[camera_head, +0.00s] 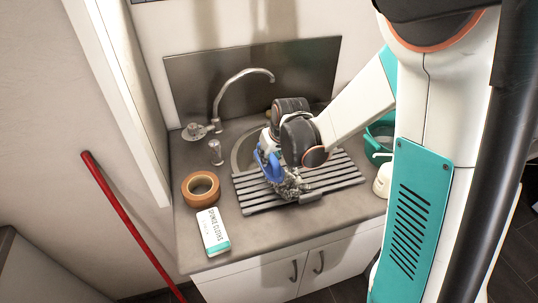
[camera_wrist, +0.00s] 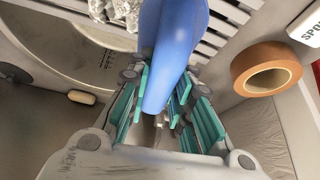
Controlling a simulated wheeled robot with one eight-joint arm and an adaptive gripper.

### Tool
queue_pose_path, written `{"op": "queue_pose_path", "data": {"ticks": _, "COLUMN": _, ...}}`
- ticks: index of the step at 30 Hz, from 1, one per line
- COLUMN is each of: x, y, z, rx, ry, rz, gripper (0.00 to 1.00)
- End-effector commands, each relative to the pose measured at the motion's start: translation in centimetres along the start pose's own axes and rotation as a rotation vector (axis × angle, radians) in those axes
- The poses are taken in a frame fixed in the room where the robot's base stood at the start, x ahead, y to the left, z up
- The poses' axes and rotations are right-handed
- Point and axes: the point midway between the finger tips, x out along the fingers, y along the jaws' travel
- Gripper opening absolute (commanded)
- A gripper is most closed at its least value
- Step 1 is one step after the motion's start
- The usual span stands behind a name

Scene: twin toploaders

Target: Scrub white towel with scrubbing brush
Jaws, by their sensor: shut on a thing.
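My gripper (camera_head: 266,146) is over the draining rack at the front of the sink. It is shut on the blue handle of the scrubbing brush (camera_head: 268,167). In the wrist view, the thick blue handle (camera_wrist: 175,45) lies between the teal finger pads of my gripper (camera_wrist: 160,92) and runs out at the top. The brush head cannot be made out. A crumpled grey-white towel (camera_head: 291,187) lies on the rack, just below and right of the handle. Part of the towel (camera_wrist: 115,9) shows at the top of the wrist view. I cannot tell whether the bristles touch it.
The dark slatted rack (camera_head: 335,178) covers the front of the round sink (camera_head: 238,152). A brown tape roll (camera_head: 201,188) and a sponge cloths pack (camera_head: 213,232) stand left. The faucet (camera_head: 219,98) is behind. A teal bucket (camera_head: 377,143) is right. A yellowish bar (camera_wrist: 81,97) lies near the basin.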

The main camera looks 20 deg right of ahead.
Motion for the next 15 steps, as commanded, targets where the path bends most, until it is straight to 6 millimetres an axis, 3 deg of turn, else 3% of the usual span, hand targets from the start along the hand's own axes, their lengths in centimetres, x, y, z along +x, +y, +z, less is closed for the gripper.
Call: {"op": "queue_pose_path", "data": {"ticks": 15, "x": 0.92, "y": 0.01, "z": 0.42, "rx": 0.000, "ry": 0.000, "rz": 0.000, "gripper": 0.01}}
